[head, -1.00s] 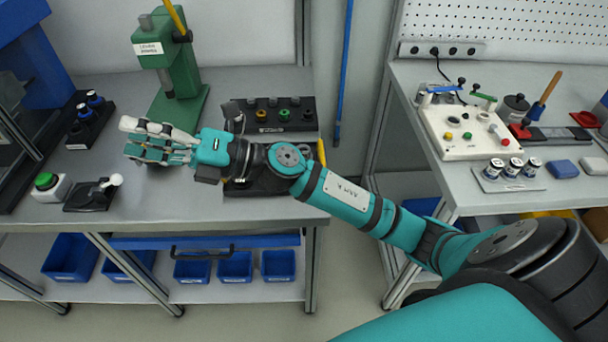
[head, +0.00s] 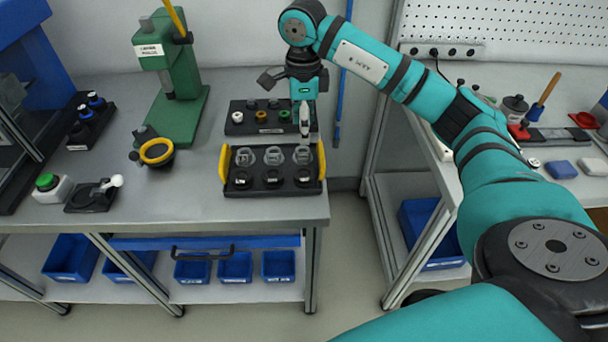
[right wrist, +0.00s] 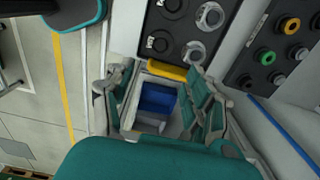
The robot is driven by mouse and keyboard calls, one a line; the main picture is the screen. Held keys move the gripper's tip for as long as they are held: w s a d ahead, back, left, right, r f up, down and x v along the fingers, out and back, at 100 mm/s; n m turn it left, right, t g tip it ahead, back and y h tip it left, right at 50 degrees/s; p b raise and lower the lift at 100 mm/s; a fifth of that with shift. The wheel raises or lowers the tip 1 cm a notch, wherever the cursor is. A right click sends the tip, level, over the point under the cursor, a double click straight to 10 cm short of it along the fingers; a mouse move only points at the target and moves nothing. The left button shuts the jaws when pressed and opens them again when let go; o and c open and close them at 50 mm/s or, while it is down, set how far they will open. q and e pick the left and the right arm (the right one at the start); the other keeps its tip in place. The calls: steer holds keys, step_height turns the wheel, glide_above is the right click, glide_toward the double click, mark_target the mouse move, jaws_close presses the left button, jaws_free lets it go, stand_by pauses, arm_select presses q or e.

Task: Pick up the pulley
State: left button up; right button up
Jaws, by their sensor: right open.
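I cannot tell for certain which part is the pulley. A black tray with yellow handles (head: 272,190) holds a back row of grey, wheel-like parts (head: 273,155) and a front row of dark round pieces (head: 272,178). Behind it a dark rack (head: 270,128) carries small white, orange and green round parts (head: 284,115). My right gripper (head: 304,125) points down over the tray's right end, open and empty. In the right wrist view its fingers (right wrist: 165,95) spread beside the tray's yellow handle (right wrist: 165,70), with grey round parts (right wrist: 195,52) beyond. My left gripper is out of view.
A green press (head: 165,60) and a yellow-ringed round item (head: 156,151) stand to the left. Blue bins (head: 235,267) sit below. A second bench (head: 385,150) stands right, across a gap.

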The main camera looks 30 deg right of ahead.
steer(key=p, duration=0.2)
glide_above(304, 174)
step_height(304, 174, down, 9)
steer(key=shift+f, duration=0.1)
step_height(304, 174, down, 4)
steer(key=shift+f+p, duration=0.25)
steer(key=shift+p, duration=0.45)
steer(key=shift+f, duration=0.45)
steer(key=shift+c, duration=0.3)
steer(key=c, duration=0.9)
steer(key=shift+o, duration=0.2)
steer(key=shift+r, duration=0.1)
